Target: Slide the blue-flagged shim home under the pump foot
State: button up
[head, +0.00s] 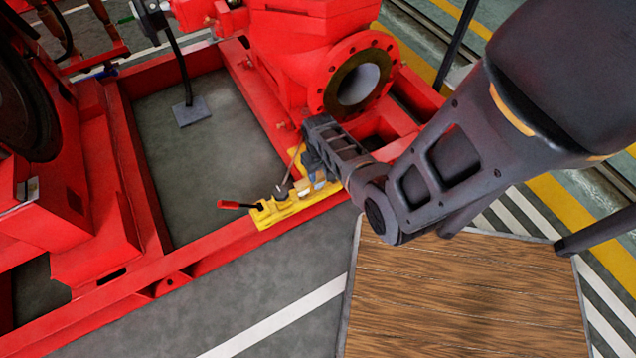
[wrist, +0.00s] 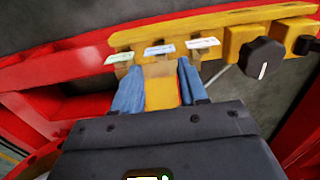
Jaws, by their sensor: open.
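My gripper (wrist: 161,78) is open in the wrist view, its two blue fingers on either side of a yellow-orange piece. Whether they touch it I cannot tell. Just beyond the fingertips, three small pale tags sit along a yellow bar (wrist: 228,22). The middle tag (wrist: 159,50) has bluish marking and lines up with the gap between the fingers. The shim's own plate is not clearly seen. In the head view my gripper (head: 313,172) is over the yellow fixture (head: 282,208) on the red frame. The red pump (head: 300,50) stands behind; its foot is largely hidden by my arm.
A black knob (wrist: 262,58) sits on the yellow bar, right of the tags. A red-handled lever (head: 233,204) sticks out left of the fixture. Red frame rails (head: 140,275) surround it. A wooden platform (head: 460,300) lies in front; grey floor is clear at lower left.

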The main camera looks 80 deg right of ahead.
aim_at(319, 181)
notch_tip(319, 181, down, 6)
jog(key=b, duration=0.2)
jog(key=shift+b, duration=0.3)
grip_shut()
dwell(0.5)
